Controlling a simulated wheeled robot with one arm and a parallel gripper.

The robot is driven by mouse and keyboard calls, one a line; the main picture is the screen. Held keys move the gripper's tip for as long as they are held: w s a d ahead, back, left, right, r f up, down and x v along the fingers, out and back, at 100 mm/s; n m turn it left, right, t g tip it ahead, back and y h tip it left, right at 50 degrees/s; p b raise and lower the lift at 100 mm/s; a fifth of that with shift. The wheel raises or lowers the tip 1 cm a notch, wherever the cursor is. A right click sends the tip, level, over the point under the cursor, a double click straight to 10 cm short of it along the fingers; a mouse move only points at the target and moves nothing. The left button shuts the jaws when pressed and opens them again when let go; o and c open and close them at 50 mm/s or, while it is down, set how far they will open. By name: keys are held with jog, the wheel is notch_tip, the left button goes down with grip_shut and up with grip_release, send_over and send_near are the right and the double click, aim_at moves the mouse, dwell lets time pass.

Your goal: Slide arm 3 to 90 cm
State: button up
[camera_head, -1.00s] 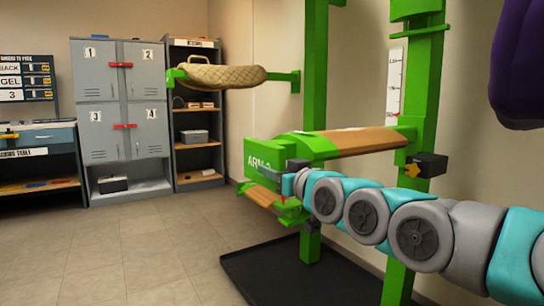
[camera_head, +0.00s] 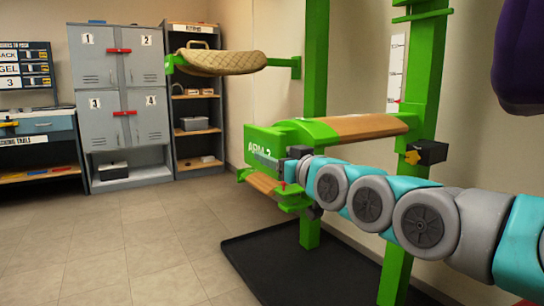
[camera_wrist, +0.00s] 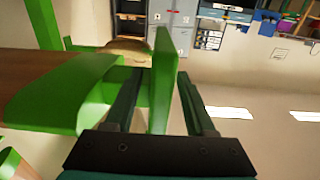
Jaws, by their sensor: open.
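Arm 3 (camera_head: 285,135) is a green saddle arm with a brown pad on top, its label partly hidden on the front end. It stands out from a green upright (camera_head: 425,75). A black block with an orange star knob (camera_head: 412,157) sits where the arm meets the upright. My gripper (camera_head: 268,168) is at the arm's front end. In the wrist view, my gripper (camera_wrist: 161,76) is open, with its dark fingers on either side of an upright green plate (camera_wrist: 163,85) of the arm. I cannot tell whether they touch it.
A white height scale (camera_head: 397,70) is on the wall behind the upright; its figures are too small to read. A second arm carries a tan quilted saddle (camera_head: 220,62). Grey lockers (camera_head: 120,95) and a shelf stand behind. A black floor mat (camera_head: 275,265) lies below; the floor at left is clear.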

jog(key=v, duration=0.7)
jog(key=shift+s, duration=0.1)
jog(key=s+d+f+m+g+h+p, duration=0.1)
jog(key=s+d+f+g+h+p, duration=0.2)
jog(key=s+f, duration=0.45)
jog(key=s+d+f+m+g+h+p, duration=0.1)
jog(key=s+d+f+g+h+p, duration=0.25)
jog(key=f, duration=0.65)
jog(key=s+d+f+m+g+h+p, duration=0.1)
jog(key=s+d+f+g, duration=0.1)
jog(key=s, duration=0.6)
jog(key=s+d+f+m+g+h+p, duration=0.1)
jog(key=s+d+f+m+g+p, duration=0.1)
jog(key=s+g, duration=0.3)
jog(key=s+d+f+m+g+h+p, duration=0.1)
jog(key=s+d+f+g, duration=0.1)
jog(key=s, duration=0.9)
jog(key=shift+s+d+f+m+g+p, duration=0.3)
jog(key=shift+d+f+m+g, duration=0.1)
jog(key=shift+d+g, duration=0.25)
jog(key=shift+h, duration=0.25)
